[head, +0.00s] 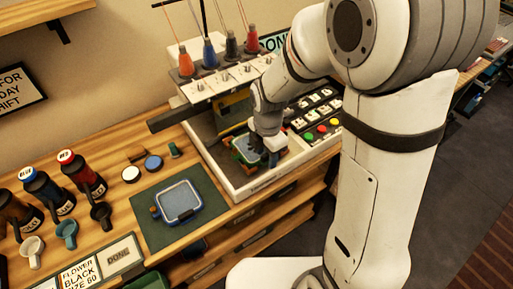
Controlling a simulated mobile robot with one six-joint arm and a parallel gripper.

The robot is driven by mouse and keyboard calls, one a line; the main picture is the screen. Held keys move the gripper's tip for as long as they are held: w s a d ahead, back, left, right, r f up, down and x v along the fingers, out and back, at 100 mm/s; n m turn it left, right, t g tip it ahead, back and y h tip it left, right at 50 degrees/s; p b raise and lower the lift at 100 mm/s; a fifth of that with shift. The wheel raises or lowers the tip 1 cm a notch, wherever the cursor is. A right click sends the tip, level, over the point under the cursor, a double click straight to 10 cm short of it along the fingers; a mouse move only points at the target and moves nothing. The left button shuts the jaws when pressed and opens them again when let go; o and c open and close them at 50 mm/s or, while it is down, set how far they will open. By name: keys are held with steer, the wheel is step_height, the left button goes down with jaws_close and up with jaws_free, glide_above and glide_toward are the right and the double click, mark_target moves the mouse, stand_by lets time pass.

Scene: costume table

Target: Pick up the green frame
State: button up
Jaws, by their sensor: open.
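The green frame (240,154) lies in the white tray-like bed of the embroidery machine, below its needle head. My gripper (272,156) points down at the right side of the green frame. The gripper is open, with its fingers close to the frame's right edge. My wrist and fingers hide that edge, so I cannot tell whether they touch it or straddle it.
A blue-rimmed grey frame (180,202) lies on a dark green mat (215,196) to the left. The machine's head (215,82), with thread cones above, stands behind my gripper. A button panel (318,122) is at right.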

jaws_close()
steer(key=shift+r, duration=0.15)
stand_by(0.4)
